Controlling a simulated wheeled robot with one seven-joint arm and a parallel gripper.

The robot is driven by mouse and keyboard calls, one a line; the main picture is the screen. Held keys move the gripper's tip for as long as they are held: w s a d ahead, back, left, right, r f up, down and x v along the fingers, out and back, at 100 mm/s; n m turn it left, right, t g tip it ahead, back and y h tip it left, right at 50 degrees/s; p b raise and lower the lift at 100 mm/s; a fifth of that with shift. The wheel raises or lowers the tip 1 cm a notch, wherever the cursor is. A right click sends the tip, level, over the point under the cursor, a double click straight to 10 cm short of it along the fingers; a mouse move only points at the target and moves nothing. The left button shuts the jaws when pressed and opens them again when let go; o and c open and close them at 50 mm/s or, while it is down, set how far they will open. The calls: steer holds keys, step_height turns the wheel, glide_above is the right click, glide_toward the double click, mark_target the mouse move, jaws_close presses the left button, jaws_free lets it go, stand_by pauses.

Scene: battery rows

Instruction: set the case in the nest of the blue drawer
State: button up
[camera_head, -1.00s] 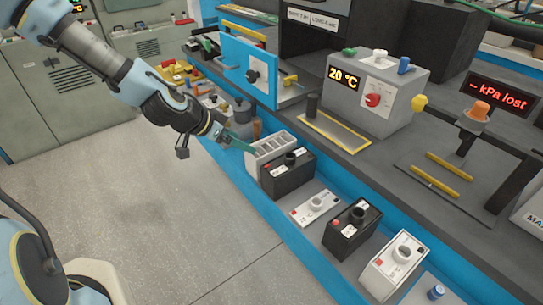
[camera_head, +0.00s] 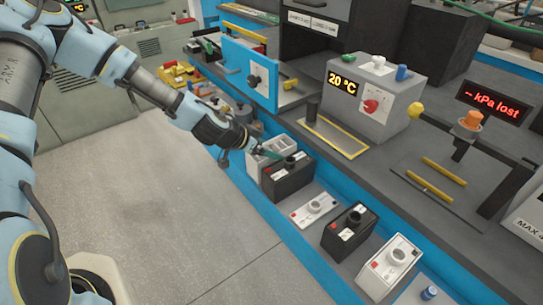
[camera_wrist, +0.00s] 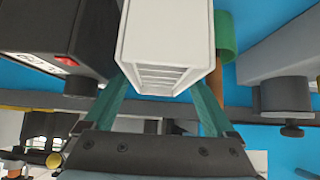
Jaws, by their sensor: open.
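The case (camera_head: 256,161) is a pale grey, open-topped box with several inner slots. It stands at the far end of the row along the bench's front ledge. My gripper (camera_head: 263,153) is over it with its teal fingers apart. In the wrist view, the case (camera_wrist: 165,35) lies between the spread fingertips of my gripper (camera_wrist: 165,82), one on each side; I cannot tell whether they touch it. The blue drawer (camera_head: 236,62) is on the bench behind, with its blue front standing out. Its nest is not clearly visible.
A black battery (camera_head: 287,183) stands close beside the case. A flat white unit (camera_head: 315,209), another black battery (camera_head: 349,232) and a white battery (camera_head: 391,266) continue the row. A grey 20 °C box (camera_head: 375,105) stands on the bench. The floor at left is clear.

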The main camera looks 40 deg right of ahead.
steer(key=shift+x, duration=0.8)
steer(key=c, duration=1.3)
jaws_close()
steer(key=shift+r, duration=0.15)
